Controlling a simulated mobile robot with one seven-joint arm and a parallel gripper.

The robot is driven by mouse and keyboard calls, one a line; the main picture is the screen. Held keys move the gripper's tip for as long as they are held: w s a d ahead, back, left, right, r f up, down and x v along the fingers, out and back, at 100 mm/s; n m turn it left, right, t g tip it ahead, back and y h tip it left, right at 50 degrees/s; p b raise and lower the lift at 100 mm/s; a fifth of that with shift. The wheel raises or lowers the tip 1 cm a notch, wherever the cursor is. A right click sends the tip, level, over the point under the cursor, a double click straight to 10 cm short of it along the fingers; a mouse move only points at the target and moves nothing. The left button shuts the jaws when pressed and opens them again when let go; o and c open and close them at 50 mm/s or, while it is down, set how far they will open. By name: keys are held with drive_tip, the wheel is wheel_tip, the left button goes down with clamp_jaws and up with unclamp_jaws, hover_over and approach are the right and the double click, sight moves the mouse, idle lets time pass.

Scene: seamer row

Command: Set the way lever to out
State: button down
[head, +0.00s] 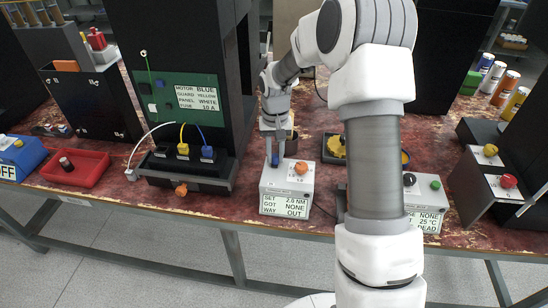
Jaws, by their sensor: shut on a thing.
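A white torque box (268,188) stands near the front edge of the bench. Its display (285,205) reads SET 2.0 NM, GOT NONE, WAY OUT. An orange knob (301,168) sits on the right of its top. My gripper (275,151) reaches down from behind to the left of the box's top. It is shut on a small blue-grey upright part (275,161), which appears to be the way lever. The jaws cover most of this part, so its tilt is hard to tell.
A black panel (181,130) with plugged cables stands to the left. A red tray (75,168) lies farther left. A second white box (431,193) stands to the right, partly behind my arm. A round yellow part (336,146) sits behind the torque box.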

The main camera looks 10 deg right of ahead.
sight(275, 155)
drive_tip(key=shift+w+r, duration=0.1)
drive_tip(key=shift+w, duration=0.15)
drive_tip(key=c, duration=0.7)
unclamp_jaws()
drive_tip(key=shift+d, duration=0.1)
drive_tip(key=shift+s, duration=0.1)
wheel_tip(275, 155, up, 17)
drive_tip(key=p, duration=0.2)
drive_tip(key=shift+r+p, duration=0.15)
drive_tip(key=shift+p, duration=0.25)
drive_tip(key=s+a+r+n+t+p, duration=0.1)
drive_tip(key=s+r+t+p, duration=0.2)
drive_tip(key=s+r, duration=1.1)
drive_tip(key=s+t+p, duration=0.1)
drive_tip(key=s, duration=0.8)
drive_tip(key=s+n+t+p, duration=0.1)
drive_tip(key=s, duration=0.4)
drive_tip(key=shift+s+a+f+t+p, duration=0.15)
drive_tip(key=shift+s+a+t+p, duration=0.05)
drive_tip(key=shift+s+t+p, duration=0.15)
